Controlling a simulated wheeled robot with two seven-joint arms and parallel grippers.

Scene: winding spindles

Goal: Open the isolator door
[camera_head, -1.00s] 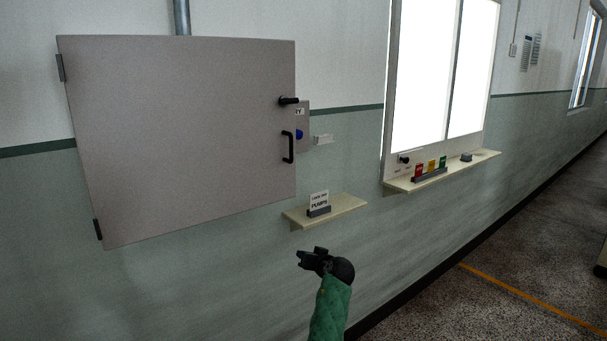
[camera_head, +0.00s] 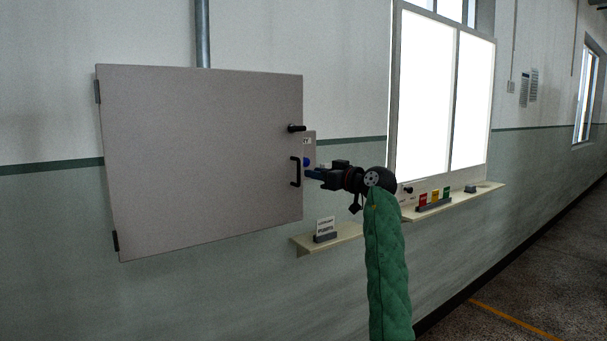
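The isolator door (camera_head: 200,160) is a large grey panel on the wall at left, with hinges on its left edge. A black lever (camera_head: 296,128) sits above the handle and points right.
A small plate with a blue knob (camera_head: 306,162) is partly hidden behind the door edge and gripper. A shelf with a small sign (camera_head: 325,226) is below. A longer shelf at right holds coloured blocks (camera_head: 434,198) under a bright window panel.

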